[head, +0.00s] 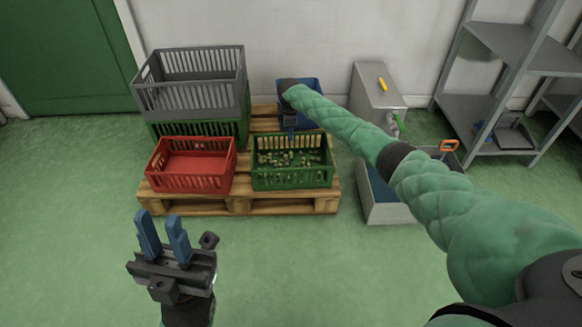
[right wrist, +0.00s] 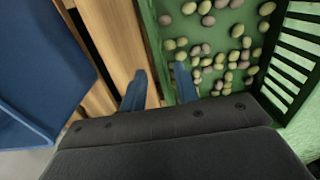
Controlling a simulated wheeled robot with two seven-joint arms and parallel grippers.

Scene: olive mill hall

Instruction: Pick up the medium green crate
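The medium green crate (head: 292,177) stands at the front right of a wooden pallet, with olives inside. Its slatted wall also shows in the right wrist view (right wrist: 292,60). My right gripper (head: 290,133) is at the crate's back edge, pointing down. In the right wrist view its blue fingers (right wrist: 158,88) are apart, one over the pallet boards and one on the inner side of the crate wall. I cannot tell whether they touch the wall. My left gripper (head: 163,238) is open and empty, in front of the pallet, away from the crate.
A red crate (head: 192,183) sits left of the green one on the pallet (head: 240,205). A grey crate (head: 192,80) rests on another green crate (head: 215,128) behind it. A blue crate (head: 311,84) is at the back right.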

